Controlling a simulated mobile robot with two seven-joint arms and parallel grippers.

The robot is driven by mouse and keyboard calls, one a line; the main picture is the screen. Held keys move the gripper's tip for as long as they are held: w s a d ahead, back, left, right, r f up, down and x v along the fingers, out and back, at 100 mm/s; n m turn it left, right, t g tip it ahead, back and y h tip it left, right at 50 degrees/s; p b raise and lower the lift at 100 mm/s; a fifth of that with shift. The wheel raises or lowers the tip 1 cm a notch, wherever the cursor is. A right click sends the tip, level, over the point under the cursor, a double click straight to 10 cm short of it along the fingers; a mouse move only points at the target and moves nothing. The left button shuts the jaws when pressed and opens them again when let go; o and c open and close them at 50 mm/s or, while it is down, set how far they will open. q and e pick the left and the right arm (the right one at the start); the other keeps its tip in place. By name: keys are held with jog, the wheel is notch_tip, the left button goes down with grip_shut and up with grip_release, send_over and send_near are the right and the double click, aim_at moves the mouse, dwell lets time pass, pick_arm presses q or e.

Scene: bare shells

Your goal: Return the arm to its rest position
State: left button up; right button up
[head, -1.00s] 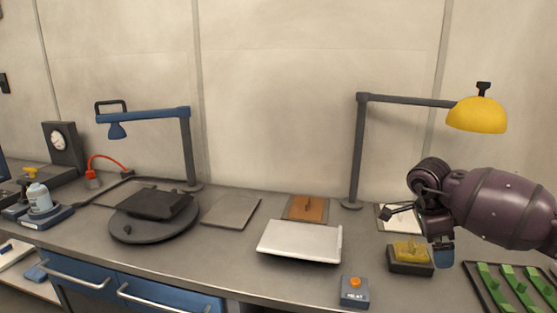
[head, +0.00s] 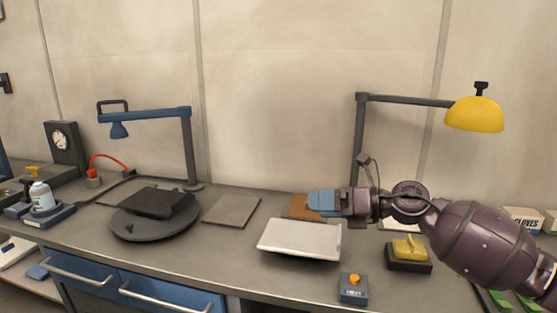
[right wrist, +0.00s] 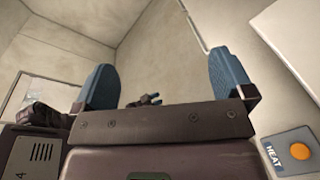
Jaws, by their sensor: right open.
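My right arm comes in from the right in the head view. Its gripper (head: 322,202) has blue finger pads and points left, in front of the brown square pad and above the back of the white tilted plate. In the right wrist view the two blue fingers (right wrist: 162,85) stand wide apart with nothing held between them. My left gripper does not show in the head view.
A white plate (head: 298,240), a heat button box (head: 353,290) and a yellow item in a dark holder (head: 408,250) stand near. A yellow lamp (head: 475,114) hangs above right. A dark turntable (head: 135,228) is at left.

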jog(key=s+d+f+m+t+h, duration=0.35)
jog(key=f+m, duration=0.35)
jog(key=m, duration=0.5)
jog(key=s+d+f+m+t+h, duration=0.2)
jog(key=d+f+m+t+h, duration=0.4)
jog(key=m, duration=0.5)
jog(key=s+d+f+m+t+h, duration=0.2)
jog(key=f+m+t, duration=0.1)
jog(key=f+m, duration=0.75)
jog(key=s+d+f+m+g+h, duration=0.1)
jog(key=s+d+f+m+g, duration=0.1)
jog(key=s+f, duration=0.3)
jog(key=s+d+f+m+g+h, duration=0.1)
jog(key=s+d+f+m, duration=0.1)
jog(key=s+f, duration=0.4)
jog(key=s+d+f+m+g+h, duration=0.2)
jog(key=s+f+m, duration=0.2)
jog(key=s, duration=1)
notch_tip(320, 180, down, 2)
jog(key=shift+d+m+g, duration=0.35)
jog(key=shift+s, duration=0.1)
